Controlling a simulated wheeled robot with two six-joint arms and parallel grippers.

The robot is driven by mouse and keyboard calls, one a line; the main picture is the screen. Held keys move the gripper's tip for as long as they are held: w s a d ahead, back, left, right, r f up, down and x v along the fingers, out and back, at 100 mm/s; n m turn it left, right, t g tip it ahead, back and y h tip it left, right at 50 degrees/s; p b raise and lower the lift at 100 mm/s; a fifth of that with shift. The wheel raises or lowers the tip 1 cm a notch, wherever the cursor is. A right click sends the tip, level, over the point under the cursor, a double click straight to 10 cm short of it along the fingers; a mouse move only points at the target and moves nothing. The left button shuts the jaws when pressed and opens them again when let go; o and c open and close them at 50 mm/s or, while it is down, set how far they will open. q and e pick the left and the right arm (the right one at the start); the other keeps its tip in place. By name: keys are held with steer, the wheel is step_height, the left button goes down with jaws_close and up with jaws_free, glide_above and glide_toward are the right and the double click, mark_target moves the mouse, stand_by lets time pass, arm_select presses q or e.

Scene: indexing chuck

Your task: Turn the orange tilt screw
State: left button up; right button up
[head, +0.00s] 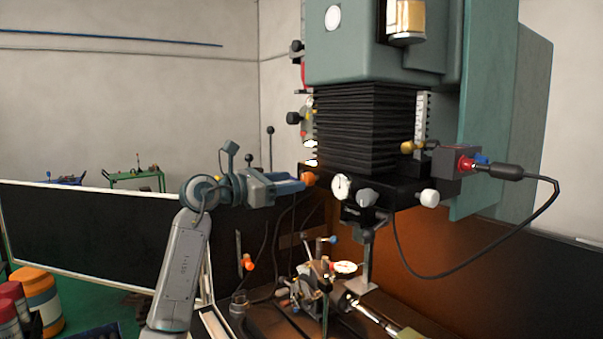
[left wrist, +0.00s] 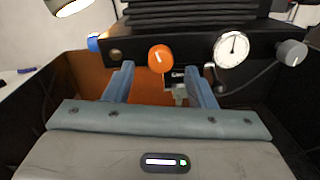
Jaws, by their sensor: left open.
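The orange tilt screw (head: 309,179) is a round knob at the left end of the black block under the machine's bellows. In the left wrist view the orange knob (left wrist: 160,58) shows face on, ahead of my fingers and between their lines. My left gripper (head: 298,185) comes in from the left, with its blue fingers level with the knob and close to it. In the left wrist view the fingers (left wrist: 159,70) are spread apart with nothing between them. Whether they touch the knob I cannot tell. My right gripper is not in view.
A white dial gauge (left wrist: 231,49) and a grey knob (left wrist: 292,52) sit right of the screw on the same block. Black bellows (head: 350,125) hang above. Below stands a fixture (head: 318,285) with another dial. A black cable (head: 527,240) loops at the right.

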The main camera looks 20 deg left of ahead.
mark_target(304, 179)
arm_select(q)
steer(key=p+x, duration=0.1)
steer(key=x, duration=0.2)
steer(key=shift+w+d+r, duration=0.15)
steer(key=shift+w+d, duration=0.05)
steer(key=shift+d, duration=0.05)
steer(key=shift+w+d, duration=0.15)
steer(key=shift+w, duration=0.1)
steer(key=c, duration=1)
steer(key=n+p, duration=0.1)
steer(key=n, duration=0.1)
steer(key=shift+n+p, duration=0.35)
steer(key=shift+n, duration=0.05)
steer(key=shift+n+p, duration=0.3)
steer(key=shift+n, duration=0.4)
